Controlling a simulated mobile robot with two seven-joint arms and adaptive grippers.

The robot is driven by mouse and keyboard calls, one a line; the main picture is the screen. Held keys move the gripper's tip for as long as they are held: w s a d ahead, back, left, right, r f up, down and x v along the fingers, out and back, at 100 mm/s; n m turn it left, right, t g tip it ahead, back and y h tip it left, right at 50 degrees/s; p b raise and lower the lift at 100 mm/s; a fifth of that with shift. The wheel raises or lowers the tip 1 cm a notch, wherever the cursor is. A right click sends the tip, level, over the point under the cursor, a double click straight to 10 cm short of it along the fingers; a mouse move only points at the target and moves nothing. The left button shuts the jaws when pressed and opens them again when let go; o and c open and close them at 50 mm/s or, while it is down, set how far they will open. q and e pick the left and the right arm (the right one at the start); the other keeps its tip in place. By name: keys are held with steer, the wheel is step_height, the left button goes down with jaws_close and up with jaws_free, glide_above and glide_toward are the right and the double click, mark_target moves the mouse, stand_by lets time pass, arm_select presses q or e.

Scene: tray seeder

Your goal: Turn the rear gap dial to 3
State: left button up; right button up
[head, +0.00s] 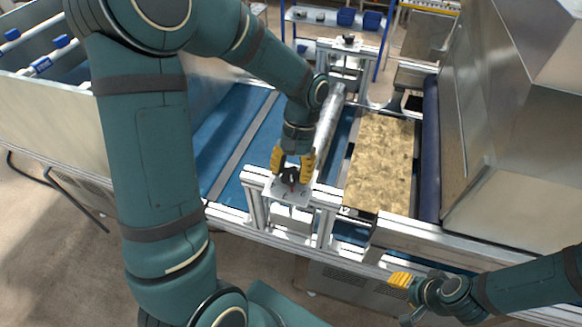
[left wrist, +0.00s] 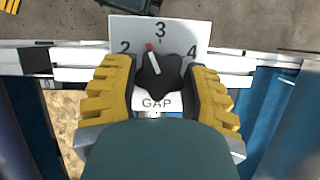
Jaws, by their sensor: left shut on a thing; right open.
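A black gap dial (left wrist: 158,78) with a white line and red tip sits on a white plate (left wrist: 178,30) marked 2, 3, 4 and GAP. Its pointer aims slightly to the 2 side of the 3. My left gripper (head: 293,172) is shut on this dial, its yellow fingers on either side of the knob; they also show in the left wrist view (left wrist: 158,90). The plate (head: 290,192) stands on the near end of the metal frame. A second dial (head: 348,38) is at the frame's far end, too small to read. My right gripper (head: 402,287) is open and empty at lower right.
A blue belt (head: 222,140) runs left of the frame, and a tan soil-like bed (head: 382,155) lies to its right. A metal hopper housing (head: 510,110) stands at right. A blue shelf (head: 335,22) with bins is behind. Open floor lies in front.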

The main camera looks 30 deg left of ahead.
arm_select(q)
steer(key=m+y, duration=0.1)
steer(key=m, duration=0.3)
steer(key=shift+d+m+y, duration=0.1)
steer(key=shift+m+y, duration=0.2)
steer(key=shift+y, duration=0.1)
stand_by(0.4)
steer(key=o, duration=1.2)
steer(key=shift+o, duration=0.2)
steer(key=v, duration=1.2)
